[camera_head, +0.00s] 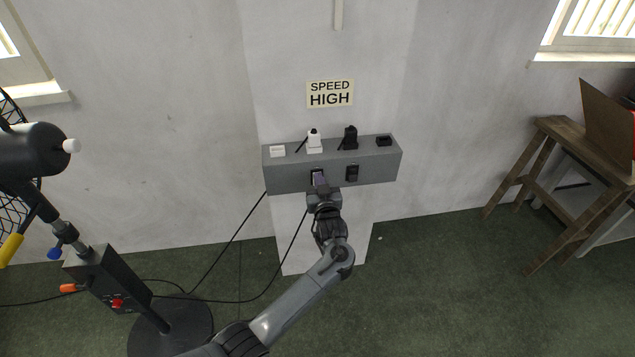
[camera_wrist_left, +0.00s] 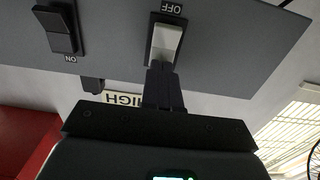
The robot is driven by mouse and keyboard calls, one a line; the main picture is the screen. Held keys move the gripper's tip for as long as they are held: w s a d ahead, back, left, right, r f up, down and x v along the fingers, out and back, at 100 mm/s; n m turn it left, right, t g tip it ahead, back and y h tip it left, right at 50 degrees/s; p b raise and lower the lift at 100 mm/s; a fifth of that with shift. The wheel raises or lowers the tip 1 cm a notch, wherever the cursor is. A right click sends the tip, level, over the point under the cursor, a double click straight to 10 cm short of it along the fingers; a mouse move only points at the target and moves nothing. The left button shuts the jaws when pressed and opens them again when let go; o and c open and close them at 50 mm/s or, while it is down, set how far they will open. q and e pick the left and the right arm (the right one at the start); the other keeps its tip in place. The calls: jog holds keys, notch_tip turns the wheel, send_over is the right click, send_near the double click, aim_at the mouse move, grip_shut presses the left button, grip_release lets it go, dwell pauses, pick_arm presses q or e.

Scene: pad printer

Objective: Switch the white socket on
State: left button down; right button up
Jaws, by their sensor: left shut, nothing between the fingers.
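The grey socket box (camera_head: 290,181) is mounted on the wall pillar. The white rocker switch (camera_head: 317,176) is on its front face, mostly behind my left gripper in the head view. In the left wrist view the white switch (camera_wrist_left: 166,42) sits in a black frame, with an upside-down OFF label beside it. My left gripper (camera_head: 321,186) is shut and empty. In the wrist view its fingertips (camera_wrist_left: 162,68) are at the switch's lower end in the picture; whether they touch cannot be told. A white plug (camera_head: 314,143) stands on the box top. My right gripper is not in view.
A black switch (camera_head: 352,173) sits right of the white one, with an ON label in the wrist view. A black plug (camera_head: 349,138) is on the box top. A SPEED HIGH sign (camera_head: 330,94) hangs above. Cables run left; a wooden trestle (camera_head: 545,150) stands right.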

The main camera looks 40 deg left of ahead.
pick_arm(q)
jog(key=shift+a, duration=0.1)
jog(key=p+v, duration=0.6)
jog(key=v, duration=0.8)
jog(key=shift+d, duration=0.2)
dwell(0.3)
jog(key=shift+s, duration=0.1)
